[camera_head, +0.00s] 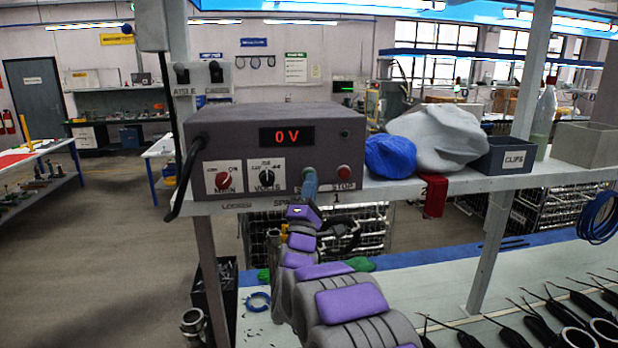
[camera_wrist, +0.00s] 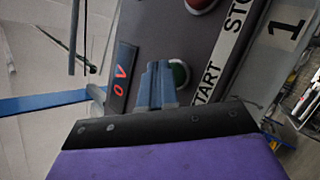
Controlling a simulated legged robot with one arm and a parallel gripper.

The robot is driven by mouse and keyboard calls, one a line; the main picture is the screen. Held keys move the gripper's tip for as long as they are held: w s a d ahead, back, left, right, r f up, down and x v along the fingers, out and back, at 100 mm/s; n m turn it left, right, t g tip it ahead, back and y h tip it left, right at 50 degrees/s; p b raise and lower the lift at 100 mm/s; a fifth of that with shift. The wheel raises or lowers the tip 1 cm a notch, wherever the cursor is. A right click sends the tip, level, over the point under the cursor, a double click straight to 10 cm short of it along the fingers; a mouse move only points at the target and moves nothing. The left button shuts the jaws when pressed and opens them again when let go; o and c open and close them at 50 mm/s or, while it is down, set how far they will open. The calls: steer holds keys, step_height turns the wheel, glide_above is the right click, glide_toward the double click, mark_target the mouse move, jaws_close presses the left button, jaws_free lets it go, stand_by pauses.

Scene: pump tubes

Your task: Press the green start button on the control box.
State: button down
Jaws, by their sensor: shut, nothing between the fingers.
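The grey control box (camera_head: 225,152) stands on a shelf and its red display (camera_head: 287,137) reads 0 V. My gripper (camera_head: 310,176) is shut and empty, with its blue-grey fingers in front of the lower panel, left of the red stop button (camera_head: 344,172). In the wrist view the green start button (camera_wrist: 180,74) shows partly behind the fingertips (camera_wrist: 160,68), beside the START label (camera_wrist: 207,82). The fingertips overlap its edge; I cannot tell whether they touch it. In the head view my gripper covers most of the start button.
The box also carries a red MAIN knob (camera_head: 223,181) and a VOLTS knob (camera_head: 266,178). A blue cloth (camera_head: 390,157), a grey cloth (camera_head: 440,136) and a CLIPS bin (camera_head: 506,156) sit to its right. A black cable (camera_head: 181,188) hangs at its left.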

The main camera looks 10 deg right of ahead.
steer(key=shift+w, duration=0.35)
stand_by(0.3)
steer(key=shift+s+p, duration=0.15)
steer(key=shift+p, duration=0.15)
steer(key=shift+s, duration=0.9)
steer(key=s, duration=0.5)
steer(key=shift+p, duration=0.35)
steer(key=shift+w, duration=0.1)
